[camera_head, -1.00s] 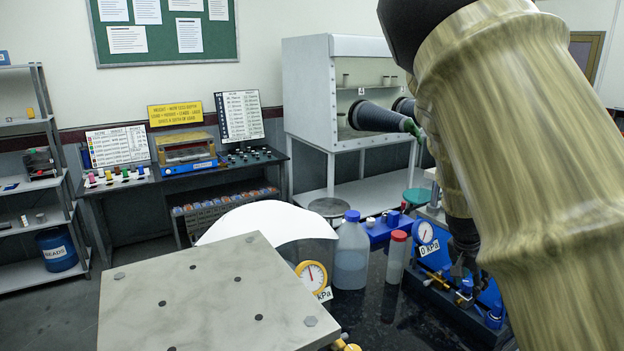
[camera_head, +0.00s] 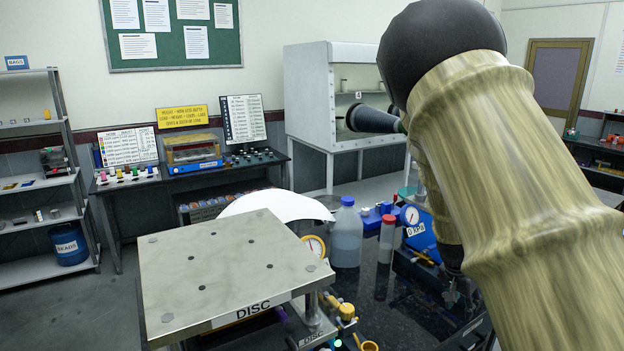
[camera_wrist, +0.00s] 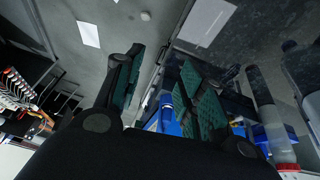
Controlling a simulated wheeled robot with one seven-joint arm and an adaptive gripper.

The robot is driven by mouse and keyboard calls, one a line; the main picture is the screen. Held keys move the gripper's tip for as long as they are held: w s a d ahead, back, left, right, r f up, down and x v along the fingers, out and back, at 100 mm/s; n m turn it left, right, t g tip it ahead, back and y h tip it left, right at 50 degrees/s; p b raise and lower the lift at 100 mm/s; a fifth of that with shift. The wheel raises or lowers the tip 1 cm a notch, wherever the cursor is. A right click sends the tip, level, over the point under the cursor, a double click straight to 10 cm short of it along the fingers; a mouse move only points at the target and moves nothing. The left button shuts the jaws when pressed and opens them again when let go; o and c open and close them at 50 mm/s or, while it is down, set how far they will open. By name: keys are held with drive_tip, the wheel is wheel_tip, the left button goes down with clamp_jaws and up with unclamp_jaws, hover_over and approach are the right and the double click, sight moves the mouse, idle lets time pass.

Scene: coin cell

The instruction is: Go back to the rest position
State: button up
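My gripper (camera_wrist: 162,85) shows in the wrist view as two dark fingers with green ribbed pads. The fingers stand apart and I see nothing held between them. In the head view my large tan arm covers the right side and slopes down to the lower right, and the gripper cannot be made out clearly there. In the wrist view a blue item (camera_wrist: 168,112) shows beyond the gap between the fingers. A clear tube (camera_wrist: 265,105) with a red cap stands to the right of the fingers.
A metal plate labelled DISC (camera_head: 225,265) fills the front. A blue-capped bottle (camera_head: 347,238), a red-capped tube (camera_head: 385,250) and a blue gauge unit (camera_head: 418,232) stand on the dark bench (camera_head: 405,315) near my arm. A fume hood (camera_head: 308,95) stands behind. Floor (camera_head: 115,310) is free at left.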

drive_tip(key=s+a+f+n+b, duration=0.1)
drive_tip(key=s+a+f+n, duration=0.1)
drive_tip(key=s+f, duration=0.55)
drive_tip(key=s+a+f+n+g+y+b, duration=0.1)
drive_tip(key=s+f, duration=0.3)
drive_tip(key=f, duration=0.6)
drive_tip(key=s+a+f+n, duration=0.2)
drive_tip(key=s+f, duration=0.3)
drive_tip(key=f, duration=0.4)
drive_tip(key=s+a+f+n+y+b, duration=0.1)
drive_tip(key=s+a+f+n, duration=0.1)
drive_tip(key=s, duration=0.6)
drive_tip(key=s+a+f+n+y, duration=0.1)
drive_tip(key=s+a+f, duration=0.4)
drive_tip(key=s, duration=0.4)
drive_tip(key=s+a+f+n+g+y+b, duration=0.1)
drive_tip(key=s+a+f+n, duration=0.1)
drive_tip(key=s+f, duration=0.3)
drive_tip(key=s+a, duration=0.1)
drive_tip(key=s, duration=0.3)
drive_tip(key=shift+a+f+n+b, duration=0.15)
drive_tip(key=shift+a+n+b, duration=0.15)
drive_tip(key=shift+a+b, duration=0.05)
drive_tip(key=shift+s, duration=0.1)
